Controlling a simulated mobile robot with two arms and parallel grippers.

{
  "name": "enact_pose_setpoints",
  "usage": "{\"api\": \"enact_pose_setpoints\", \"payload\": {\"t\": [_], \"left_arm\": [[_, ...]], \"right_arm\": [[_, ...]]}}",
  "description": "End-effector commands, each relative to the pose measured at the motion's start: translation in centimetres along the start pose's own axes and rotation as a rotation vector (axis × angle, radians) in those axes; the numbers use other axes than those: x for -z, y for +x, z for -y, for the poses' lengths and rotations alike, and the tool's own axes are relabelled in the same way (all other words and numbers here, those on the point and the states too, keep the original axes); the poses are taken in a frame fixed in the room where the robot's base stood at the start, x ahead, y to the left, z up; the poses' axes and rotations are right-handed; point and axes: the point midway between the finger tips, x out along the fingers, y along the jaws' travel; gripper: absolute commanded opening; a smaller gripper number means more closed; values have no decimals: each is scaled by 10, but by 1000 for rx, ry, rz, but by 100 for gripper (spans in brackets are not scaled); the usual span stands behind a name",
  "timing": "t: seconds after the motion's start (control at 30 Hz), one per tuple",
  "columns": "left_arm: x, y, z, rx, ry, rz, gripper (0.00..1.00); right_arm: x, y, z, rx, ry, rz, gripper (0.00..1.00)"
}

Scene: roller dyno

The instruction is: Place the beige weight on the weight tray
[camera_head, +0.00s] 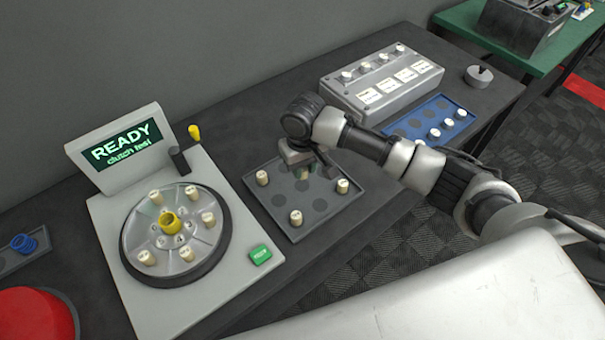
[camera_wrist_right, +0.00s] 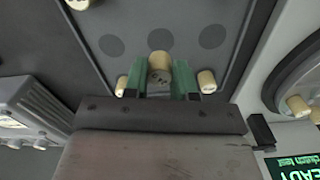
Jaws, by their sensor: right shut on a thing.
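My right gripper (camera_head: 303,170) is over the dark grey tray (camera_head: 262,207) with round marked spots. In the right wrist view its green fingers (camera_wrist_right: 160,82) are shut on a beige weight (camera_wrist_right: 160,66), which stands between them with its marked end facing the camera. In the head view the gripper mostly hides this weight. Whether it touches the tray (camera_wrist_right: 190,15) I cannot tell. Other beige weights stand on the tray: one at left (camera_head: 262,177), one at right (camera_head: 342,185), one at front (camera_head: 296,217). My left gripper is not in view.
Left of the tray stands a machine (camera_head: 110,215) with a round disc carrying several beige weights, a yellow hub (camera_head: 170,222) and a screen reading "READY clutch test". A grey console (camera_head: 380,85) and a blue tray (camera_head: 430,120) with small white pieces lie to the right.

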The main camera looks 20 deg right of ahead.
Motion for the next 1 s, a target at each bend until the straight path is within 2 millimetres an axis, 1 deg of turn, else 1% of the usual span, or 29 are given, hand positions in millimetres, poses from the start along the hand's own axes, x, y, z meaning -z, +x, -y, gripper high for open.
{"api": "enact_pose_setpoints", "payload": {"t": [0.1, 0.2, 0.3, 0.37, 0.77, 0.8, 0.93, 1.0], "left_arm": [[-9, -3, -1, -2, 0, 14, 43], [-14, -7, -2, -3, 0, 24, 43], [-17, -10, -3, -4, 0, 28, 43], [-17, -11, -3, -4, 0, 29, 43], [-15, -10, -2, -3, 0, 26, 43], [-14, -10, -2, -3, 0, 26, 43], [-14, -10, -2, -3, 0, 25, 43], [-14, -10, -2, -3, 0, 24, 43]], "right_arm": [[2, 6, 1, -2, 0, 2, 4], [2, 20, 1, -2, 0, 3, 4], [1, 34, 1, -1, 0, 3, 4], [2, 39, 1, -1, 1, 1, 4], [2, 45, 1, -1, 0, 0, 4], [2, 45, 1, -1, 0, -1, 32], [2, 44, 1, -1, 0, -1, 51], [2, 44, 1, -1, 0, -1, 51]]}}
